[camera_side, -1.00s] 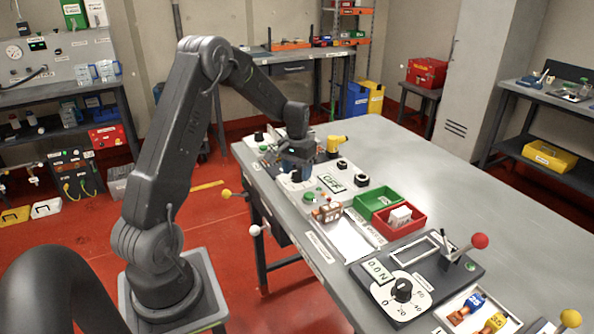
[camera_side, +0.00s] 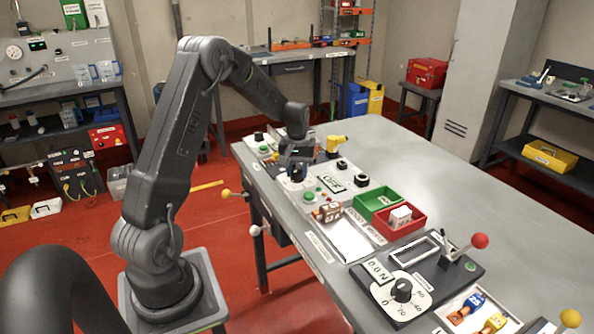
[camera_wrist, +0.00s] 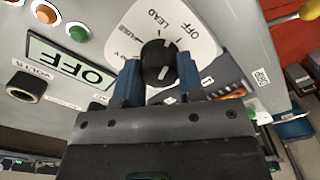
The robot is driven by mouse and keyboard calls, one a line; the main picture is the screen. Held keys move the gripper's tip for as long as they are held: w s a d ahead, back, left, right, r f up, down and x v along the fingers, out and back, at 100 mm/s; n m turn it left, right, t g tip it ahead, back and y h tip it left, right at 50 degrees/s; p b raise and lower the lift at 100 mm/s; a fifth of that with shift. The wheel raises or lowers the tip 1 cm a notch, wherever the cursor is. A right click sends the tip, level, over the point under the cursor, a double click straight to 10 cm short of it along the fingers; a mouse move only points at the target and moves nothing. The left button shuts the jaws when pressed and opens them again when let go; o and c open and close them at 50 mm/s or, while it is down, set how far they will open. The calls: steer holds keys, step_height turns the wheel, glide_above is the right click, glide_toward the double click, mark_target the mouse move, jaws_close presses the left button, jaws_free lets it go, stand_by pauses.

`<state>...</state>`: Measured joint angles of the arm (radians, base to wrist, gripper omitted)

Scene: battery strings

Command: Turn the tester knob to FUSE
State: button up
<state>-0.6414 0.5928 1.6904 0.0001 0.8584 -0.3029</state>
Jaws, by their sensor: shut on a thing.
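The tester knob (camera_wrist: 158,55) is black and round, on a white dial plate (camera_wrist: 203,38) marked OFF, LEAD and what looks like FUSE. My gripper (camera_wrist: 160,70) is shut on the knob, with one blue finger on each side. The knob's pointer setting is hard to read between the fingers. The tester display (camera_wrist: 70,65) reads OFF; it also shows in the side view (camera_side: 331,183).
A black socket (camera_wrist: 26,85) and green and orange buttons (camera_wrist: 77,32) sit near the dial. In the side view, a green bin (camera_side: 377,197), a red bin (camera_side: 402,228) and a yellow tool (camera_side: 337,142) are on the bench.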

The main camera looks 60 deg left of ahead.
steer(key=shift+n, duration=0.5)
steer(key=n, duration=0.5)
steer(key=shift+n, duration=0.4)
steer(key=n, duration=0.5)
steer(key=shift+n, duration=0.3)
steer(key=shift+a, duration=0.1)
steer(key=shift+n, duration=0.4)
steer(key=o, duration=0.8)
steer(key=shift+c, duration=0.2)
